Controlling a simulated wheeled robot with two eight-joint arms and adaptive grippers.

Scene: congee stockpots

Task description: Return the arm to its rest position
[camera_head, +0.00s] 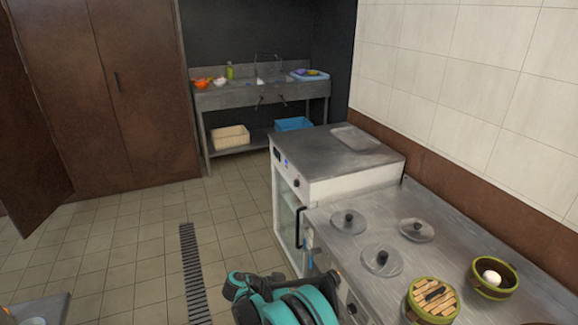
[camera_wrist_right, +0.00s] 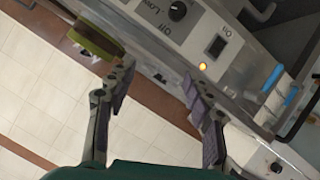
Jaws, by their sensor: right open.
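My right gripper (camera_wrist_right: 157,90) is open in the right wrist view, with nothing between its two fingers. It hangs near the front panel of a steel appliance (camera_wrist_right: 205,45) with knobs and a lit orange light. In the head view, a teal and black part of my arm (camera_head: 285,300) is at the bottom middle, beside the front of the steel counter (camera_head: 340,270). The fingertips are not clear there. My left gripper is not in view.
Several round lids (camera_head: 382,260) lie on the counter. A green-rimmed bamboo-topped container (camera_head: 432,300) and an open green pot (camera_head: 480,291) holding a white round thing stand at right. A white oven-like unit (camera_head: 340,185) is behind. The tiled floor (camera_head: 120,250) at left is clear.

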